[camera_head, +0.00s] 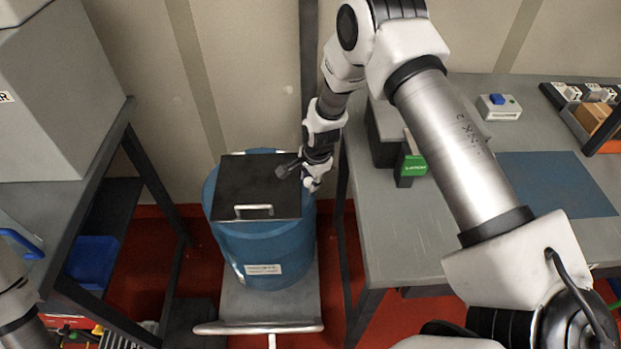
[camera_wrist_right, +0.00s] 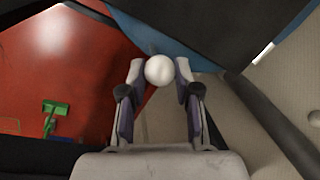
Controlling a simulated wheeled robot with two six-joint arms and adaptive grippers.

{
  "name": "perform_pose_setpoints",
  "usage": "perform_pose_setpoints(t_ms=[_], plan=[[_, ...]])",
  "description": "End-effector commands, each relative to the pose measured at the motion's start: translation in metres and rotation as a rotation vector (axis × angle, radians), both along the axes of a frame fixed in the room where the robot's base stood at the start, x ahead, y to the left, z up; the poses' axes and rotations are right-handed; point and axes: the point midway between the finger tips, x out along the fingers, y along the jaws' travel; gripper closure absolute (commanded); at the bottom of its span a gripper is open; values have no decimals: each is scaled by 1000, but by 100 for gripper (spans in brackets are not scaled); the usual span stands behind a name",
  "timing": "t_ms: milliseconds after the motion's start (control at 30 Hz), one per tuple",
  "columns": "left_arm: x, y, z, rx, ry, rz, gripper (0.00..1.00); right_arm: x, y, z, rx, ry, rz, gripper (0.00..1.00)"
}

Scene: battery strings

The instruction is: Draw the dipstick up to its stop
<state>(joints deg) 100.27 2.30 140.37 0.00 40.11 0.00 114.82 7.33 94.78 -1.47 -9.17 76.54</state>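My right gripper (camera_head: 312,184) is at the right edge of the blue drum (camera_head: 262,245), beside its dark square lid (camera_head: 258,180). In the right wrist view, a round white knob (camera_wrist_right: 159,69) sits between the two fingertips of the right gripper (camera_wrist_right: 160,75), which close against it from both sides. The knob looks like the top of the dipstick; its rod is not visible behind it.
The drum stands on a grey platform (camera_head: 270,310) with a pale front bar. A grey bench (camera_head: 60,205) stands left. The wall is close behind the drum.

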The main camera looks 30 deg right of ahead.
Motion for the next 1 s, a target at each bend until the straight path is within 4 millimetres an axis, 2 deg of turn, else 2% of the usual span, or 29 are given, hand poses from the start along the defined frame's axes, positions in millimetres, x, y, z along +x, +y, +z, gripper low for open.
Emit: perform_pose_setpoints(t_ms=[233, 367, 567, 800, 1000], plan=[[0, 0, 2, 0, 0, 0, 60, 0, 0, 1, 0, 0, 0, 100], [0, 0, 12, 0, 0, 0, 60, 0, 0, 12, 0, 0, 1, 100], [0, 0, 48, 0, 0, 0, 60, 0, 0, 49, 0, -1, 1, 100], [0, 0, 106, 0, 0, 0, 60, 1, 0, 111, 0, -2, 1, 100], [0, 0, 141, 0, 0, 0, 60, 0, 0, 151, 0, -2, -1, 100]])
